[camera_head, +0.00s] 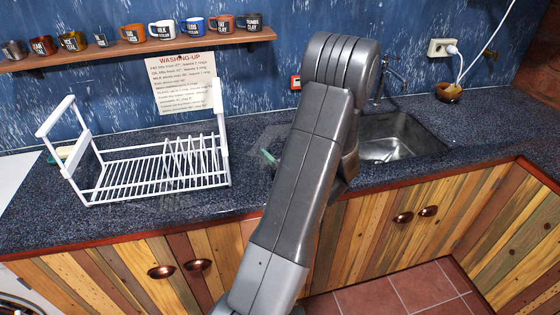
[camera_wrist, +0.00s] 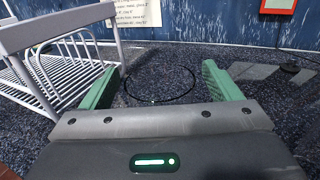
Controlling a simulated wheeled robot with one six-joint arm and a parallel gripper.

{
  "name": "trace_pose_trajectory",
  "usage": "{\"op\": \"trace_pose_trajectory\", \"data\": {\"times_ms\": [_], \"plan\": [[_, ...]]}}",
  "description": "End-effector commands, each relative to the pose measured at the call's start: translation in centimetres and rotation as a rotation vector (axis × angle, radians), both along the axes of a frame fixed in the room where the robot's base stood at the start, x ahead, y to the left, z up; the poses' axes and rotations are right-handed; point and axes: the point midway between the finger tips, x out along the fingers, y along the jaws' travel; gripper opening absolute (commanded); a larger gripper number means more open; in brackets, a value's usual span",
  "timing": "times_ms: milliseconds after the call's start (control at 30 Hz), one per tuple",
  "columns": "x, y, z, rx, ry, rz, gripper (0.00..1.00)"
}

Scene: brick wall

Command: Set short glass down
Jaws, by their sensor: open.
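The short glass (camera_wrist: 158,100) is clear and shows in the wrist view mainly as a thin dark ring over the speckled counter. It sits between the two green fingers of my gripper (camera_wrist: 163,75), which are spread open, with a gap showing on each side of the ring. Its walls and base are too faint to make out. In the head view my arm hides the glass, and only a bit of a green finger of my gripper (camera_head: 268,157) shows left of the arm, low over the counter.
A white dish rack (camera_head: 160,165) stands on the dark counter (camera_head: 140,222), left of my gripper; its frame also shows close by in the wrist view (camera_wrist: 60,35). A metal sink (camera_head: 400,140) lies to the right. A shelf (camera_head: 130,50) holds several mugs above.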

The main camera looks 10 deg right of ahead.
Motion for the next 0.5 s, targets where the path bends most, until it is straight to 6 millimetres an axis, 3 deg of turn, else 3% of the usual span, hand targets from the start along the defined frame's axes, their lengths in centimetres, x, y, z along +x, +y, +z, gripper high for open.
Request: {"op": "trace_pose_trajectory", "data": {"times_ms": [267,500], "plan": [[0.51,0.2,-0.03,0.0,0.0,-0.001,0.84],[0.49,0.2,-0.03,0.0,0.0,-0.001,0.41]]}}
